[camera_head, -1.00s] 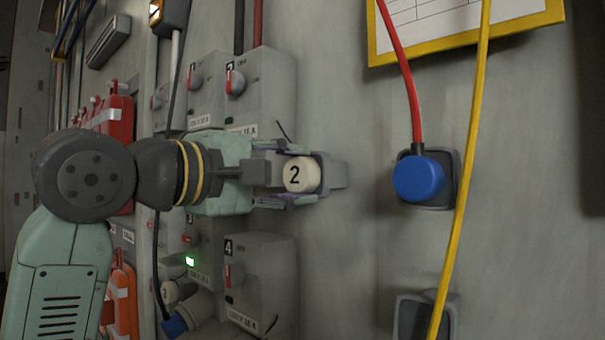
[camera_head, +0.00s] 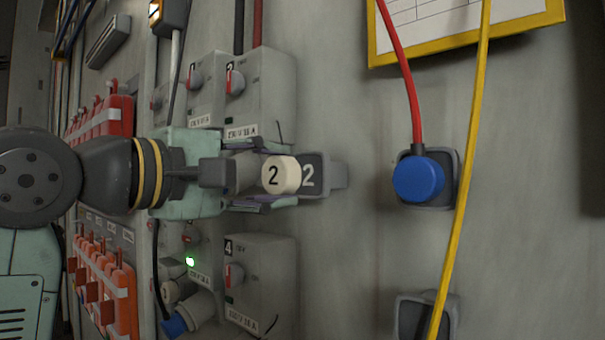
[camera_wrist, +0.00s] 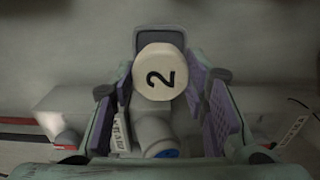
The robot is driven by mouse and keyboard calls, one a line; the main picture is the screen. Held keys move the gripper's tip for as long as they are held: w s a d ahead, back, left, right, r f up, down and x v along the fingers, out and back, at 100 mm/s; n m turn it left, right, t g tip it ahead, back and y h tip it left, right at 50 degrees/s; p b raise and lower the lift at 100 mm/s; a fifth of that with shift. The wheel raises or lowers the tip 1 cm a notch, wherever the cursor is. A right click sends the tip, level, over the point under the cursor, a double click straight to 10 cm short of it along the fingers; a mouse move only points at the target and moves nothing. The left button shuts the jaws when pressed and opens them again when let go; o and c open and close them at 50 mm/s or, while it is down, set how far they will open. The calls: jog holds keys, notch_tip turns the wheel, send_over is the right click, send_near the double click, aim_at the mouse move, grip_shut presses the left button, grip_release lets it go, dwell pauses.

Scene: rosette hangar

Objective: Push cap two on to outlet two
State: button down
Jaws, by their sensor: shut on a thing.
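Cap two (camera_head: 281,174) is a cream round cap with a black 2. It is held between the fingertips of my gripper (camera_head: 276,177), just left of a dark grey holder (camera_head: 314,178) marked 2, overlapping it in the head view. In the wrist view the cap (camera_wrist: 161,73) sits between the two purple finger pads of my gripper (camera_wrist: 163,85). A grey cylinder with a blue end (camera_wrist: 160,135) shows below the cap there. A grey box (camera_head: 262,88) marked 2 is on the wall above my gripper; I cannot clearly make out its outlet.
A blue cap (camera_head: 418,180) on a red cord covers a holder to the right, with a yellow cable (camera_head: 470,150) hanging past it. A grey box (camera_head: 262,285) marked 4 is below my gripper.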

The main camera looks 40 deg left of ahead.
jog(key=shift+s+a, duration=0.1)
jog(key=shift+s, duration=1)
